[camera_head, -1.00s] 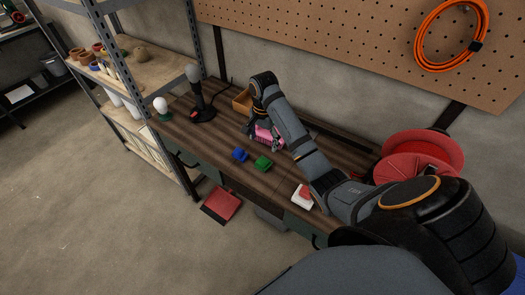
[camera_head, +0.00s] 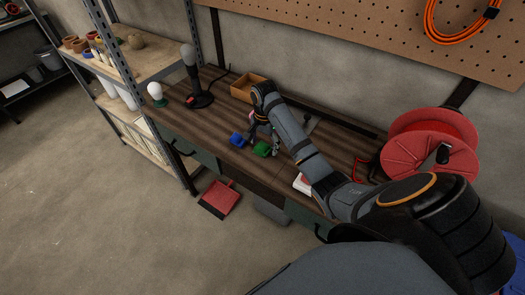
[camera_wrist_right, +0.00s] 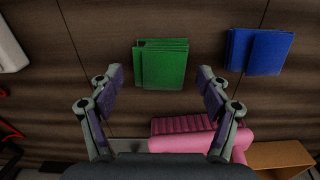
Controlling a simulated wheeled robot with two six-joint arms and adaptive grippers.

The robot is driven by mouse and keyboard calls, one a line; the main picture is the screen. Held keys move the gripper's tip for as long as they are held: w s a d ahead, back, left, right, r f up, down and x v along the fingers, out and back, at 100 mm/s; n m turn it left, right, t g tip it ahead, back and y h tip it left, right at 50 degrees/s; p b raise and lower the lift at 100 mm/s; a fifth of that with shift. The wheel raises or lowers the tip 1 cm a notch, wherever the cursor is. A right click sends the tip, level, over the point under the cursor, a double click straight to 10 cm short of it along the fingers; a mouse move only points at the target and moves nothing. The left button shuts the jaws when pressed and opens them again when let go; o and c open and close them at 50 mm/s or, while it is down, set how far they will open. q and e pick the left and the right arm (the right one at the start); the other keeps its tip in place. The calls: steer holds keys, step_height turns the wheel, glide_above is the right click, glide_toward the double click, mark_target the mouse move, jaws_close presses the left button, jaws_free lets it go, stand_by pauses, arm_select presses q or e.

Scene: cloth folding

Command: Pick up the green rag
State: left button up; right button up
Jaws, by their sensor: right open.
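The green rag (camera_head: 263,149) is folded into a small stack on the wooden workbench (camera_head: 226,165). In the right wrist view the rag (camera_wrist_right: 163,64) lies centred just beyond my right gripper (camera_wrist_right: 160,82), whose two fingers are spread apart and empty. In the head view my right gripper (camera_head: 264,139) hangs over the bench close to the rag. I cannot tell its exact height above it. My left gripper is out of view.
A folded blue cloth (camera_wrist_right: 260,52) lies beside the rag. A pink item (camera_wrist_right: 190,137) is under my gripper's base. A wooden box (camera_head: 243,91), black lamp (camera_head: 195,78) and red reel (camera_head: 430,145) stand on the bench. A white item (camera_head: 302,184) sits near the front edge.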

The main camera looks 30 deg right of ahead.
mark_target(265, 146)
steer(key=shift+f, duration=0.1)
steer(key=c, duration=0.5)
steer(key=shift+r, duration=0.2)
steer(key=shift+r, duration=0.25)
steer(key=r, duration=0.1)
steer(key=r+p, duration=0.1)
steer(key=r, duration=0.1)
steer(key=shift+s+r, duration=0.2)
steer(key=shift+r, duration=0.1)
steer(key=s+r+p, duration=0.3)
steer(key=s, duration=0.1)
steer(key=s+a+r+p, duration=0.1)
steer(key=s+r+p, duration=0.1)
steer(key=s, duration=0.3)
steer(key=s+a+r+p, duration=0.1)
steer(key=s+r+p, duration=0.2)
steer(key=s, duration=0.1)
steer(key=shift+s+a+r+p, duration=0.2)
steer(key=shift+s+r+p, duration=0.05)
steer(key=shift+r+p, duration=0.05)
